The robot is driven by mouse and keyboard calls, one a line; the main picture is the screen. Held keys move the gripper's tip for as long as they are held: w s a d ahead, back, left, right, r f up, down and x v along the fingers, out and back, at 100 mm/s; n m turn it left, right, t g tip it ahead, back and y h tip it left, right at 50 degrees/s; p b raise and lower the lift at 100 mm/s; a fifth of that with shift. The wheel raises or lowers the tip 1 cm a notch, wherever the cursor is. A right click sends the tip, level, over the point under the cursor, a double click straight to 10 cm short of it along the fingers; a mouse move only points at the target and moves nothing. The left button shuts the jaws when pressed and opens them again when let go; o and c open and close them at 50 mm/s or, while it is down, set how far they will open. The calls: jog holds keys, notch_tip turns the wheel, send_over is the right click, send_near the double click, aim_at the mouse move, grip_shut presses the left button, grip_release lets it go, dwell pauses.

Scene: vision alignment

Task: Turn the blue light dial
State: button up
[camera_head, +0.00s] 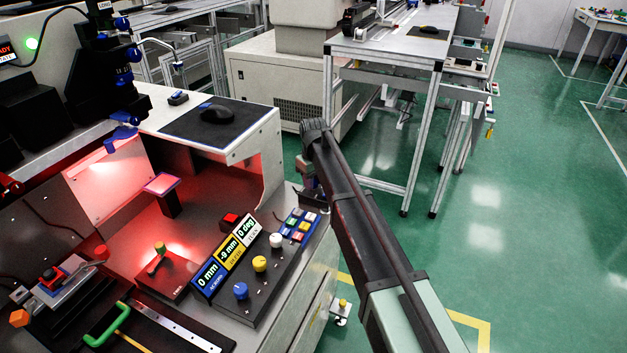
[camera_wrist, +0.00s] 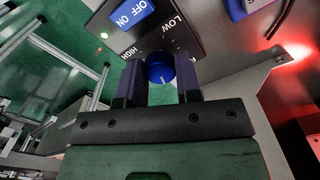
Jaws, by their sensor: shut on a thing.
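In the wrist view, the blue light dial (camera_wrist: 160,68) is a round knob with a white pointer line, on a dark panel marked LOW and HIGH. My gripper (camera_wrist: 159,80) has one dark finger on each side of the knob and is shut on it. The pointer line faces the gripper's palm.
In the head view, a control panel (camera_head: 262,283) carries blue, yellow and white knobs. Green floor (camera_head: 480,230) lies open to the right.

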dwell(0.3)
jog(key=o, duration=0.9)
jog(key=shift+r, duration=0.1)
notch_tip(320, 180, up, 11)
jog(key=p, duration=1.1)
jog(key=shift+f, duration=0.2)
